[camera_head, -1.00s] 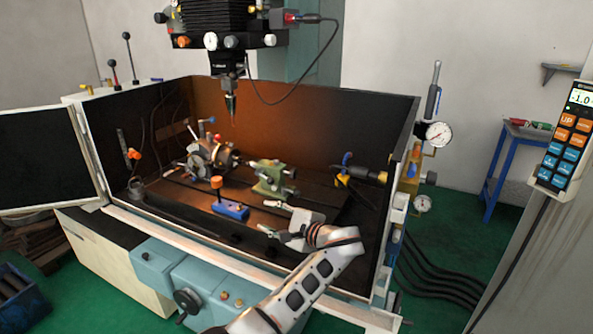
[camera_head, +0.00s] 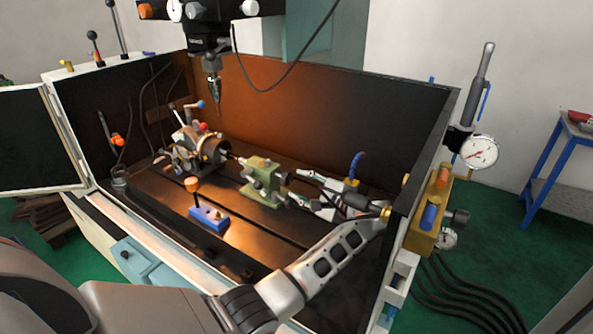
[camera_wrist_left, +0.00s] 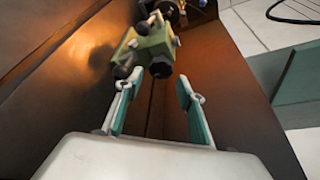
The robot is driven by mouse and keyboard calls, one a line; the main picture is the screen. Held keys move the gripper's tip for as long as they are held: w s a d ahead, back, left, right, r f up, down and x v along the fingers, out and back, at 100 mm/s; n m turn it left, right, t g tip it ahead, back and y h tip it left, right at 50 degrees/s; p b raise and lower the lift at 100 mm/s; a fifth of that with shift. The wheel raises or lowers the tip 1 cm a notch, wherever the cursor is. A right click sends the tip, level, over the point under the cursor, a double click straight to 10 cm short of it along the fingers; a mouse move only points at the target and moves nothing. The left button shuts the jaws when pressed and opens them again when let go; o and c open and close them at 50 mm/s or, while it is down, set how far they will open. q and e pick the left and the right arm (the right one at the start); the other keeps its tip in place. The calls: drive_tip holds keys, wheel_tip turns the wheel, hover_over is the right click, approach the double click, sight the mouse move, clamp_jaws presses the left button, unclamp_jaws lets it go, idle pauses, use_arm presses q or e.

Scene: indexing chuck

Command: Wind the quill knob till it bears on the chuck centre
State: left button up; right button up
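The green tailstock (camera_head: 262,182) stands on the dark machine bed, with dark knobs on it. Its quill knob seems to be the dark knob (camera_head: 282,179) on its right end; in the left wrist view a dark knob (camera_wrist_left: 160,68) faces me. The indexing chuck (camera_head: 205,150) stands left of the tailstock. A thin tip lies between them; I cannot tell whether it touches the chuck centre. My left gripper (camera_head: 296,187) is right of the tailstock, fingers pointing at it. In the left wrist view its fingers (camera_wrist_left: 160,80) are apart and empty, short of the knob. My right gripper is not in view.
A blue block with an orange-topped post (camera_head: 208,217) stands on the bed in front. A spindle with a pointed tool (camera_head: 213,85) hangs above the chuck. The enclosure's dark walls (camera_head: 330,110) rise behind and right, close to my arm. The front bed is mostly clear.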

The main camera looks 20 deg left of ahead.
sight(289, 179)
use_arm(q)
drive_tip(key=shift+w+a, duration=0.3)
drive_tip(key=shift+p+x, duration=0.5)
drive_tip(key=shift+x, duration=3)
drive_tip(key=shift+s, duration=0.1)
drive_tip(key=c, duration=0.8)
